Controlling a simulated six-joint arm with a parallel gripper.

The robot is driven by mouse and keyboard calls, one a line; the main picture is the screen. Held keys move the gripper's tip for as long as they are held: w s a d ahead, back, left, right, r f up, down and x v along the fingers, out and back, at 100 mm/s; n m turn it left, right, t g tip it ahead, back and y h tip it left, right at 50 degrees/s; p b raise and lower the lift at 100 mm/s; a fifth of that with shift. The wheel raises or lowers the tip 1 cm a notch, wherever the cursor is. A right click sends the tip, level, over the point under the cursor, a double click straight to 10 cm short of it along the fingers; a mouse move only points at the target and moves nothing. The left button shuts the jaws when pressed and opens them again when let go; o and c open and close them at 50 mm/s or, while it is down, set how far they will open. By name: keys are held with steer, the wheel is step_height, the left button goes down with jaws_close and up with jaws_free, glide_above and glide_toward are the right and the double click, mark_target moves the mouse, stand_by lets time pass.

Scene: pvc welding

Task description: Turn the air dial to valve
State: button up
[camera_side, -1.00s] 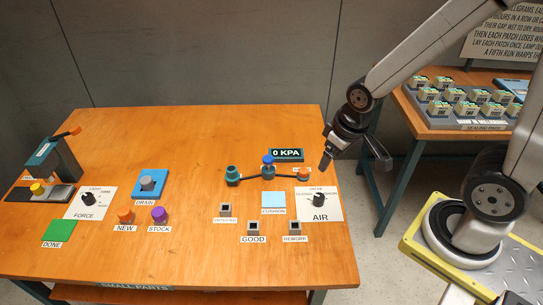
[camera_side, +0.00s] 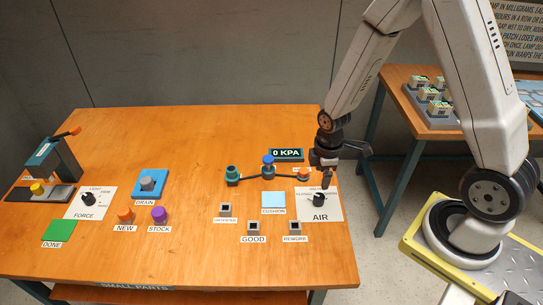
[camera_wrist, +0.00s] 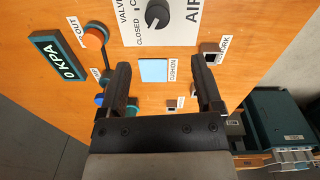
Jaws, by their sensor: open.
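The air dial (camera_side: 319,200) is a dark round knob on a white panel marked AIR near the table's right edge. It also shows at the top of the wrist view (camera_wrist: 157,14), where VALVE and CLOSED are printed beside it. I cannot clearly tell which mark its pointer faces. My gripper (camera_side: 344,166) is open and empty, above and just behind the dial. In the wrist view, my spread fingers (camera_wrist: 160,66) straddle the light blue cushion pad (camera_wrist: 155,70), and the dial lies beyond the fingertips.
The 0 KPA display (camera_side: 286,155) and the pipe with a blue valve (camera_side: 268,160) and an orange port (camera_side: 304,174) are close left of my gripper. Small sockets (camera_side: 295,228) stand in front. A second table (camera_side: 395,82) stands at the back right. The table's middle is fairly clear.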

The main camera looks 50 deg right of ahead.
mark_target(320, 197)
steer(key=shift+d+f+n, duration=0.2)
steer(key=shift+f+n, duration=0.25)
steer(key=shift+f, duration=0.2)
steer(key=shift+d+f+n, duration=0.2)
steer(key=shift+f+n, duration=0.25)
steer(key=shift+f, duration=0.2)
steer(key=shift+f, duration=0.1)
steer(key=shift+w+f, duration=0.1)
steer(key=shift+f, duration=3.7)
jaws_close()
